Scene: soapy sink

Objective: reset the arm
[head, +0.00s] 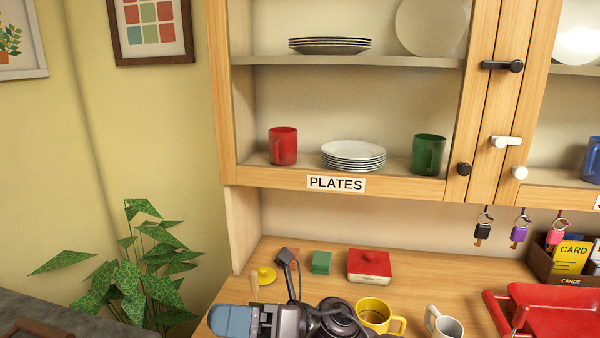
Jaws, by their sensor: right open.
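My right gripper (272,270) is at the bottom of the head view, low over the wooden counter (440,271). Its fingers are apart and I see nothing held between them. A small yellow object (266,275) shows between the fingers; I cannot tell whether they touch it. My right arm covers part of the counter's front. My left gripper is not in view.
A green block (321,262), a red box (369,265), a yellow mug (376,316), a white mug (444,323) and a red rack (545,308) stand on the counter. The open cupboard (345,182) above holds plates and mugs. A plant (150,275) is left.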

